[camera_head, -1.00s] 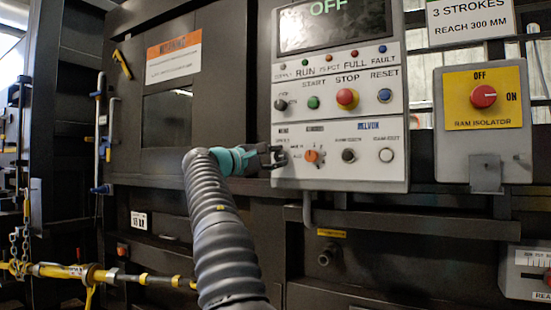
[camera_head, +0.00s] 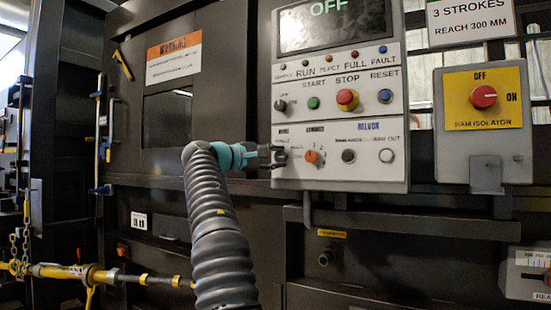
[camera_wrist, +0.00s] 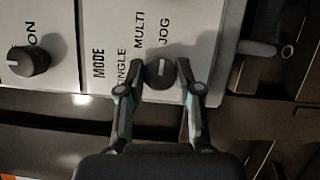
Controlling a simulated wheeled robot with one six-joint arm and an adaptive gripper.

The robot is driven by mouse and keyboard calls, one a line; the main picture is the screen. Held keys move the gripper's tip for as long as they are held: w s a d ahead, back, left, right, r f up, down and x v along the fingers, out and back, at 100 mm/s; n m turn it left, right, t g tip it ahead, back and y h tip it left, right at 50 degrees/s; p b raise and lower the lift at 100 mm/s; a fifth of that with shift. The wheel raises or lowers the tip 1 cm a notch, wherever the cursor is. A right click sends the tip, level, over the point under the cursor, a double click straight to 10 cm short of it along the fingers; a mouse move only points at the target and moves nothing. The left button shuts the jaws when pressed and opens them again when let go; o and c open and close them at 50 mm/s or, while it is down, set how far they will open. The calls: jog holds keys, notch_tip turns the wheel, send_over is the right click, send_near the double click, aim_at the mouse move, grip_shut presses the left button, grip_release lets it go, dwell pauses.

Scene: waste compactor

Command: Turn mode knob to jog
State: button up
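The mode knob (camera_wrist: 160,74) is a small dark round knob with a white pointer line, on the white control panel (camera_head: 390,172). In the wrist view, its pointer points roughly up the picture, towards the area of the MULTI and JOG labels; the exact setting is hard to read. My gripper (camera_wrist: 161,70) has one finger on each side of the knob, with the fingers apart. Whether they touch it is unclear. In the head view, my gripper (camera_head: 277,156) is at the panel's lower left and hides the mode knob.
An orange knob (camera_head: 312,157) sits close to the right of my gripper. Another dark knob (camera_head: 280,105), green start button (camera_head: 313,103) and red stop button (camera_head: 347,98) are above. The red isolator switch (camera_head: 483,97) is farther right. A pipe (camera_head: 307,210) hangs below the panel.

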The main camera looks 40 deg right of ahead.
jog(key=o, duration=0.4)
jog(key=shift+o, duration=0.2)
jog(key=a, duration=1.2)
jog(key=shift+f, duration=0.25)
